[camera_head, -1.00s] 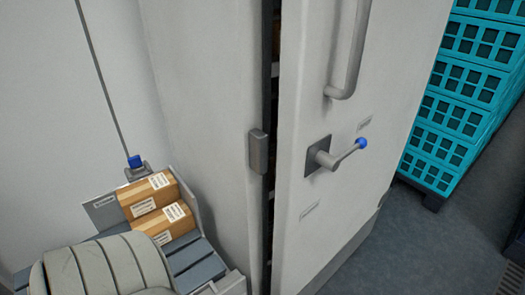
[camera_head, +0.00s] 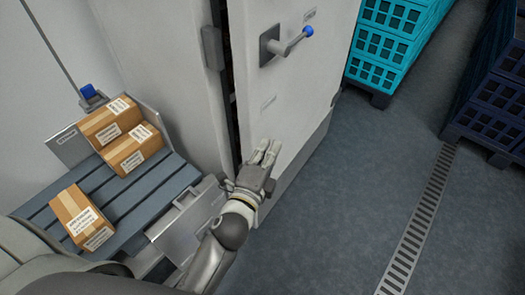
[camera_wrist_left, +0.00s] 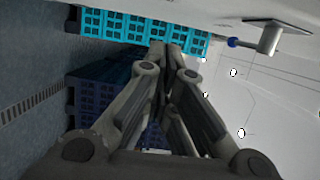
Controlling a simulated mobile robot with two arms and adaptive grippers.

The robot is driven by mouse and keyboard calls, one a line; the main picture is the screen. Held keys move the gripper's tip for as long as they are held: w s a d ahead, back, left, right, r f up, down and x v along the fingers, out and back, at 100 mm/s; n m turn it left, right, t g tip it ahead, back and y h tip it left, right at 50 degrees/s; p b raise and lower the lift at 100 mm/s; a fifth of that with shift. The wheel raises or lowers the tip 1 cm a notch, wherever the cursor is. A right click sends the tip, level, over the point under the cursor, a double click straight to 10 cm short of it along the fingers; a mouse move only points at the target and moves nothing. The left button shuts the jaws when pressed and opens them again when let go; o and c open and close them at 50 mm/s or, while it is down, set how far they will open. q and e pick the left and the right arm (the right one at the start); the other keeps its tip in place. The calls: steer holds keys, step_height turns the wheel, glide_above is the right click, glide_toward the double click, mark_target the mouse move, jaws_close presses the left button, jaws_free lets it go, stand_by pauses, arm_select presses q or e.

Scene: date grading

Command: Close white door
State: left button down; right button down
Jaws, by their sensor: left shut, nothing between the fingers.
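The white door (camera_head: 295,100) stands slightly ajar, with a narrow dark gap along its left edge beside the frame. Its lever handle with a blue knob (camera_head: 285,45) is near the top of the head view. The door's handle also shows at the upper right of the left wrist view (camera_wrist_left: 265,38). My left gripper (camera_head: 268,146) is shut and empty, in front of the door's lower part near its left edge. Whether it touches the door I cannot tell. In the left wrist view its fingers (camera_wrist_left: 168,50) are close together. My right gripper is not in view.
Several cardboard boxes (camera_head: 132,148) lie on a grey slatted surface (camera_head: 122,196) at left. Teal crates (camera_head: 385,45) stand beyond the door, and dark blue crates (camera_head: 500,90) at far right. The floor (camera_head: 350,190) between is clear, with a drain grate (camera_head: 420,220).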

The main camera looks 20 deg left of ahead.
arm_select(q)
steer(key=w+a+p, duration=0.1)
steer(key=w+a, duration=0.2)
steer(key=w, duration=0.4)
steer(key=shift+w+a+p, duration=0.2)
steer(key=shift+a+p, duration=0.1)
